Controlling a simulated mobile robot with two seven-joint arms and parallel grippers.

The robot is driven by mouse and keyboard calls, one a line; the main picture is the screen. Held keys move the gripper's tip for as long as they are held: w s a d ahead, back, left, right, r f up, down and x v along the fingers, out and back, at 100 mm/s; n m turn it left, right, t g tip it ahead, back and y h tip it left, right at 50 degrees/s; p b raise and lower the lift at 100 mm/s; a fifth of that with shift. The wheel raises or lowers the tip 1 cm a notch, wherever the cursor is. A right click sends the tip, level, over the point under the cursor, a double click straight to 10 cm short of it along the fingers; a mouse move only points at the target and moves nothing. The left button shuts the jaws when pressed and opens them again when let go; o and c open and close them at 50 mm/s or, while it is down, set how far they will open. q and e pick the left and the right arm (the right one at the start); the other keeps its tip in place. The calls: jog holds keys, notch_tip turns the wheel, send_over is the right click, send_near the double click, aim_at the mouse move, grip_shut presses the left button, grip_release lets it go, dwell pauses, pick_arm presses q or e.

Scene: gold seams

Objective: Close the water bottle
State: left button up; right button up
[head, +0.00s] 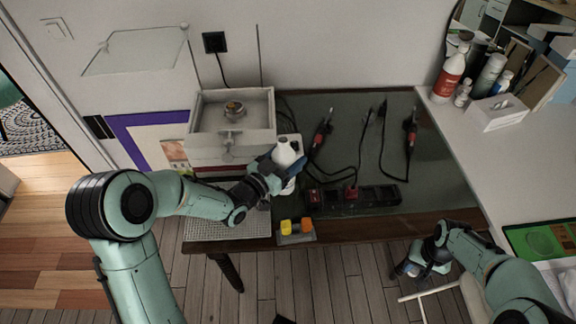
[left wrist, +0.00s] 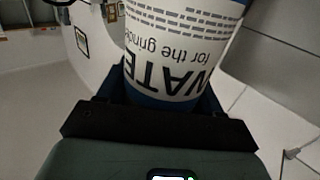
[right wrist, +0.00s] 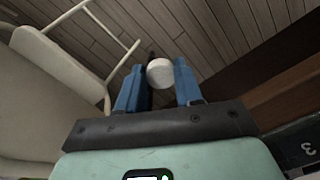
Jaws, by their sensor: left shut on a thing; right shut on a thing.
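The water bottle (head: 286,153) is white with a blue band and stands about upright at the left part of the dark table. Its label reads "WATER for the grinder" in the left wrist view (left wrist: 170,50). My left gripper (head: 270,170) is shut around its side. I cannot tell whether its base touches the table. My right gripper (head: 404,268) hangs low beyond the table's front edge, well apart from the bottle. In the right wrist view its blue fingers hold a round white cap (right wrist: 160,72) between their tips.
A grey box unit (head: 230,150) with a small metal bowl on top stands left of the bottle. Corded tools (head: 322,132) and a dark power strip (head: 355,198) lie to its right. A white stool (right wrist: 60,70) is near my right gripper.

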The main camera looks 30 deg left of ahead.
pick_arm(q)
jog(key=shift+f, duration=1.85)
pick_arm(e)
jog(key=shift+f, duration=0.25)
pick_arm(q)
jog(key=shift+b, duration=0.3)
jog(key=shift+f, duration=0.15)
pick_arm(e)
jog(key=shift+f, duration=0.2)
pick_arm(q)
jog(key=o, duration=1.5)
jog(key=shift+o, duration=0.2)
pick_arm(e)
jog(key=shift+r, duration=0.15)
pick_arm(q)
jog(key=shift+s, duration=0.25)
jog(key=v, duration=1.1)
jog(key=shift+s+b, duration=0.25)
jog(key=shift+b, duration=0.15)
pick_arm(e)
jog(key=shift+f, duration=0.45)
